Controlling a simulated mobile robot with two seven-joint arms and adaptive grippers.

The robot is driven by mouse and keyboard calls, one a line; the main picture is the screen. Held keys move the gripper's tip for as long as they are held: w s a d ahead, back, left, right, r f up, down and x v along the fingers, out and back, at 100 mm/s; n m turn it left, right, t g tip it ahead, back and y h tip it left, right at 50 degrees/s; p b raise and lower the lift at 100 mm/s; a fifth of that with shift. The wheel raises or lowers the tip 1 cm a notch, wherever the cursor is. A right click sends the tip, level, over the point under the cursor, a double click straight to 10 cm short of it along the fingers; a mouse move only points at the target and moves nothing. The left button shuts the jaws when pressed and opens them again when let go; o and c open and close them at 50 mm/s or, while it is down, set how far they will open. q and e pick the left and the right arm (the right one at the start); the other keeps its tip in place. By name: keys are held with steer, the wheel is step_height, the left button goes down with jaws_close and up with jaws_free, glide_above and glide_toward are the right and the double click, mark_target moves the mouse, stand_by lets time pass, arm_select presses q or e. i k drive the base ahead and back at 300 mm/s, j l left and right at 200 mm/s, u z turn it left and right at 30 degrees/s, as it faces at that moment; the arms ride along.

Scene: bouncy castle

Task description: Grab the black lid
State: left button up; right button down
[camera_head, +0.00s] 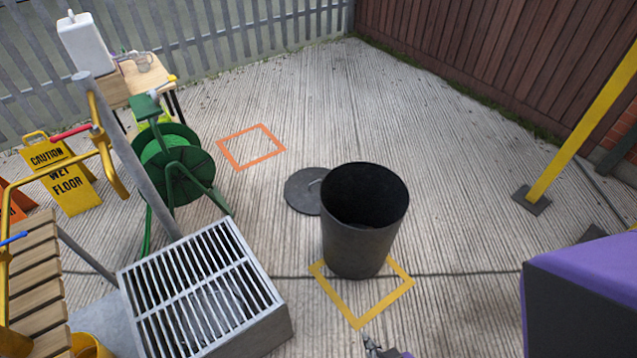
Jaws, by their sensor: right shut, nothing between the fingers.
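The black lid (302,194) lies flat on the concrete ground, just left of and behind the black bin. It is round and dark with a small handle near its right side, and its right edge is partly hidden by the bin. The black bin (362,240) stands upright and open at the back of a yellow taped square. My right gripper (370,345) shows only in part at the bottom edge, in front of the yellow square, shut and empty. It is well apart from the lid. My left gripper is not in view.
A metal grate box (268,318) stands at the lower left, with a green hose reel (172,160) behind it. An orange taped square (270,160) marks the ground beyond the lid. A yellow post (585,125) stands right. The ground behind and right of the bin is clear.

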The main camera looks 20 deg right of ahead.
mark_target(301, 190)
steer(key=i+l+z, duration=0.2)
steer(key=l, duration=0.15)
steer(key=l+z, duration=0.2)
steer(key=l, duration=0.2)
steer(key=i+l+z, duration=0.2)
steer(key=l, duration=0.15)
steer(key=l+z, duration=0.25)
steer(key=i+l+z, duration=0.8)
steer(key=z, duration=0.15)
steer(key=i+l, duration=0.15)
steer(key=i, duration=0.3)
steer(key=i+l+u, duration=0.1)
steer(key=i, duration=0.4)
steer(key=i+l, duration=0.25)
steer(key=i, duration=0.2)
steer(key=i+j+u, duration=0.15)
steer(key=i+u, duration=1)
steer(key=u, duration=0.15)
steer(key=i+j+u, duration=0.1)
steer(key=i+u, duration=0.6)
steer(key=i, duration=0.2)
steer(key=i+l+u, duration=0.15)
steer(key=i+u, duration=1)
steer(key=i+l+u, duration=0.1)
steer(key=i+u, duration=0.3)
steer(key=k, duration=0.1)
